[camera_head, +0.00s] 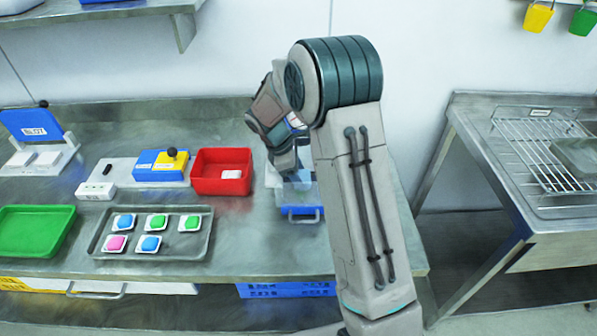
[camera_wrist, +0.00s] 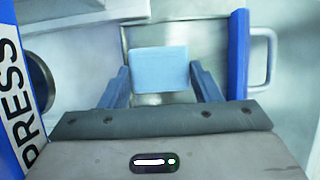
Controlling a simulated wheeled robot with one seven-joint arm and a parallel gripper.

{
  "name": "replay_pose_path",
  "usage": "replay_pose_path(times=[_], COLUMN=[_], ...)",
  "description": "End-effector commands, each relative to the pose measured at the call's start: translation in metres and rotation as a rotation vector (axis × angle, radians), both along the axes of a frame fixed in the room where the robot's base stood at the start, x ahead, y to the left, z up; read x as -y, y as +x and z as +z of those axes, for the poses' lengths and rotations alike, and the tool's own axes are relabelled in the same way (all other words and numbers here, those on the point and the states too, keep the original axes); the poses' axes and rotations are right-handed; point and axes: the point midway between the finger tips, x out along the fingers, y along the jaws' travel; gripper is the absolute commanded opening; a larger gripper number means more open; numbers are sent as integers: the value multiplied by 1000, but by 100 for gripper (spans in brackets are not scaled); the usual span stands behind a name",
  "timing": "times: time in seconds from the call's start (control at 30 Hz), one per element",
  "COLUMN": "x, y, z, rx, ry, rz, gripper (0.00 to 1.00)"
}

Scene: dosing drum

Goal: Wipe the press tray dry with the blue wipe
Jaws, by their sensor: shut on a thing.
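My gripper (camera_wrist: 162,84) is shut on the blue wipe (camera_wrist: 160,66), a light blue block between the two fingers in the wrist view. The press (camera_head: 302,211) is mostly behind my arm in the head view, with a blue front edge and a handle showing. In the wrist view its blue side with the word PRESS (camera_wrist: 12,95) is at the left. The grey metal press tray (camera_wrist: 211,55) lies beyond the fingers, beside a blue wall at the right. I cannot tell whether the wipe touches the tray, or whether the tray is wet.
A red bin (camera_head: 222,172) with a white piece stands left of the press. A blue and yellow block (camera_head: 160,166) stands left of that. A grey tray (camera_head: 105,247) holds several coloured pieces. A green tray (camera_head: 36,231) is at the far left. A wire rack (camera_head: 540,150) is on the right-hand table.

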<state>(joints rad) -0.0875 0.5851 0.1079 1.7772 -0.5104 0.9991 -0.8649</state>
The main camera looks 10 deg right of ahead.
Motion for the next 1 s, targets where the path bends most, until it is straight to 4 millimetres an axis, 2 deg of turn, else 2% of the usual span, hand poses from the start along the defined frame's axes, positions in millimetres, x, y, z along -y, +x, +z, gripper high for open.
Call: replay_pose_path(times=[1.0], x=[0], y=[0], z=[-8], rx=[-1], ry=[0], rz=[0], gripper=[39])
